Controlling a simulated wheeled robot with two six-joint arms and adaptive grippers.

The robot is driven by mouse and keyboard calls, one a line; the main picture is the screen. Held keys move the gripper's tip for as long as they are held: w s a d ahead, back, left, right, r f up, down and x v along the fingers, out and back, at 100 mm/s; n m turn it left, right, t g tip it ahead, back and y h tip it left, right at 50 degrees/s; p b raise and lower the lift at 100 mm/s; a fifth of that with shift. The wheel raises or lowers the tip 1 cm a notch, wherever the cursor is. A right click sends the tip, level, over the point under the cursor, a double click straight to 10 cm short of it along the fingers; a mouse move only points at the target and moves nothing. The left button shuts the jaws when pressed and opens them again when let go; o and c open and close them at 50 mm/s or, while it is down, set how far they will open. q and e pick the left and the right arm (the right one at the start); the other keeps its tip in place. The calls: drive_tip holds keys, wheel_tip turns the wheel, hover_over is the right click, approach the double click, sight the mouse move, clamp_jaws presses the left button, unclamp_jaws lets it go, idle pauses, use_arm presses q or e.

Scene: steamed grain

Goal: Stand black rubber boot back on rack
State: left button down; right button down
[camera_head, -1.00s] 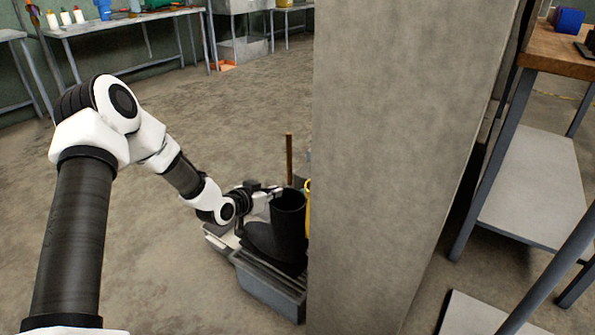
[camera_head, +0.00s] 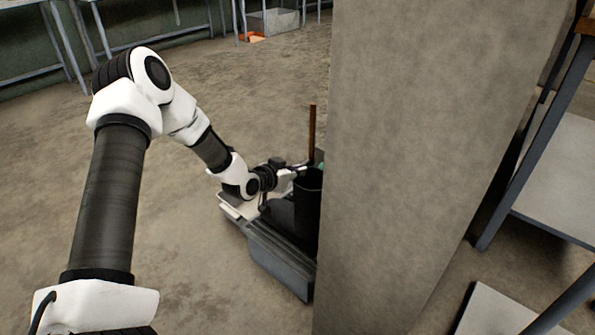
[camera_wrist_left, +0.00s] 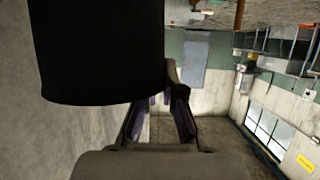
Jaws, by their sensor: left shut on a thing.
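The black rubber boot (camera_head: 308,208) shows at the centre of the head view, upright, its right side hidden behind the concrete pillar. My left gripper (camera_head: 297,171) is at the top of its shaft and is shut on it. In the left wrist view the boot (camera_wrist_left: 100,50) fills the upper left as a dark shape, beside the gripper's fingers (camera_wrist_left: 158,108). A low grey rack (camera_head: 280,266) is beneath the boot, its right end also behind the pillar. I cannot tell whether the boot's sole rests on the rack. My right gripper is out of view.
The wide concrete pillar (camera_head: 420,150) stands just right of the boot and blocks the view there. A brown wooden stick (camera_head: 312,132) rises behind the boot. Metal shelving (camera_head: 565,180) stands at the right. The floor (camera_head: 190,220) on the left is open.

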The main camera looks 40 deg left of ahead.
use_arm(q)
drive_tip(key=shift+f+b, duration=0.35)
drive_tip(key=shift+f, duration=0.25)
idle(0.3)
drive_tip(key=c, duration=1.2)
unclamp_jaws()
drive_tip(key=shift+c, duration=0.2)
drive_tip(key=shift+s, duration=0.15)
